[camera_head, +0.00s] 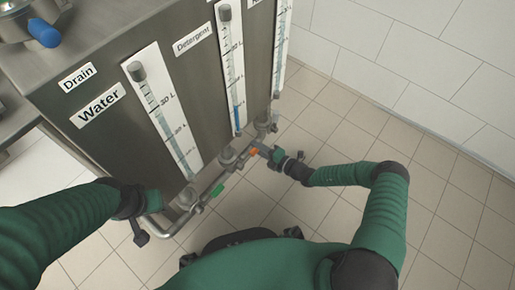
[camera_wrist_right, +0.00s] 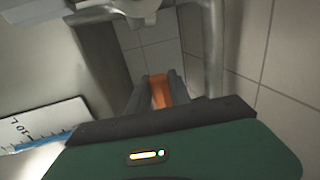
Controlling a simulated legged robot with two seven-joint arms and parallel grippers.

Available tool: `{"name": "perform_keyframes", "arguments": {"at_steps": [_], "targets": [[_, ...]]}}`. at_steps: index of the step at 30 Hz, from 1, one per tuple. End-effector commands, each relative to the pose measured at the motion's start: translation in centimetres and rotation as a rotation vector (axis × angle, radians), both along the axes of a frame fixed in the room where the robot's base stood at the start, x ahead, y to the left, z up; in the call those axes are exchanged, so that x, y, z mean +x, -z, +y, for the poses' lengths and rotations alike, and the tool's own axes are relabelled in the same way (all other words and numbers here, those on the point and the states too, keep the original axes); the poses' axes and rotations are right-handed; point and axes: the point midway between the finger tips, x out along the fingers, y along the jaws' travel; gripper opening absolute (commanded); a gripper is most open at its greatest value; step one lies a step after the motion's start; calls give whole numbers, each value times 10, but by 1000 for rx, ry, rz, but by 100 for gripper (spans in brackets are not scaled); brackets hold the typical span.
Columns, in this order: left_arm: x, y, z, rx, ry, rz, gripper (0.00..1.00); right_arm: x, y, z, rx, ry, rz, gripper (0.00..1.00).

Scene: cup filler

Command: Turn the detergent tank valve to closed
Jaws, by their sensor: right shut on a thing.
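The detergent tank valve's orange handle (camera_head: 253,152) sits on the pipe below the Detergent label (camera_head: 192,39) and its level gauge (camera_head: 231,65). My right gripper (camera_head: 263,151) is at this handle, reaching in from the right. In the right wrist view the orange handle (camera_wrist_right: 160,91) lies between the two dark fingers (camera_wrist_right: 158,93), which are shut on it. Part of the handle is hidden by the gripper. My left gripper (camera_head: 141,236) is at the lower left, near the bend of the pipe; its finger opening is not clear.
The metal tank (camera_head: 125,55) fills the upper left. A green valve handle (camera_head: 217,191) is on the same pipe (camera_head: 205,197), below the Water gauge (camera_head: 165,110). A blue-handled part (camera_head: 43,33) is on top. Tiled floor (camera_head: 330,130) is clear to the right, up to a white wall (camera_head: 400,55).

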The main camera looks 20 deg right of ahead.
Motion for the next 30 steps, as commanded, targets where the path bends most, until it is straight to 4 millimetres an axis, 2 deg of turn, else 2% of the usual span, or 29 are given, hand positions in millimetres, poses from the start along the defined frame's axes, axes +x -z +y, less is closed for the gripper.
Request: {"name": "perform_keyframes", "arguments": {"at_steps": [2, 18, 19, 23, 30], "targets": [[0, 4, 0, 0, 0, 0, 36, 1, 5, -3, 7, 3, 10, 0], [0, 6, 0, 0, 0, 0, 36, 1, 7, -4, 28, 7, 30, 0], [0, 6, 0, 0, 0, 0, 36, 1, 7, -4, 28, 7, 30, 28], [0, 6, 0, 0, 0, 0, 36, 1, 6, -3, 29, 6, 28, 45], [0, 6, 0, 0, 0, 0, 36, 0, 5, -2, 30, 3, 24, 46]]}}
